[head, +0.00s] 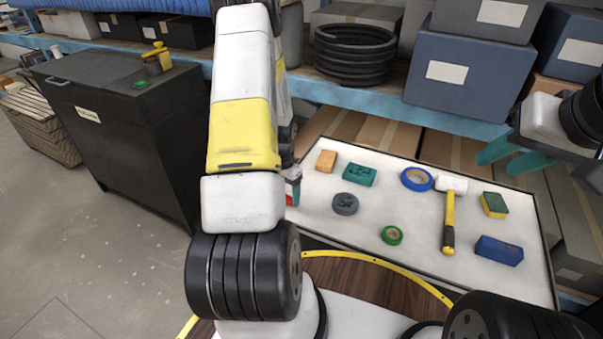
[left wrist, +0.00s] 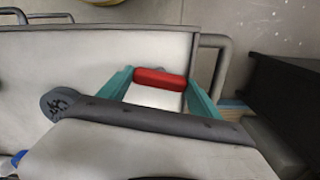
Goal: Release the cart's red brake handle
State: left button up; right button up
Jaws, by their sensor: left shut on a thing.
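The red brake handle (left wrist: 160,78) lies between the teal fingers of my left gripper (left wrist: 161,82) in the left wrist view, against the cart's pale side. The fingers are shut on it, one at each end. In the head view my left arm hides most of that gripper, with only a sliver of red beside the arm. The cart (head: 318,222) has a pale top with a dark rim. My right gripper (head: 492,164) is at the right of the head view, above the cart's far right part, with its teal fingers apart and nothing between them.
On the cart top lie a mallet (head: 449,215), blue tape (head: 417,179), green tape (head: 391,235), a grey puck (head: 345,204) and several small blocks. A black cabinet (head: 120,125) stands left. Shelving with blue boxes (head: 468,75) runs behind. Open floor (head: 90,250) lies at left.

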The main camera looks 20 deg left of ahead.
pick_arm(q)
jog(key=shift+w+n, duration=0.1)
jog(key=shift+n, duration=1)
jog(key=o, duration=1.4)
jog(key=shift+r, duration=0.1)
notch_tip(320, 180, up, 8)
jog(key=shift+f, duration=0.2)
jog(key=shift+r, duration=0.1)
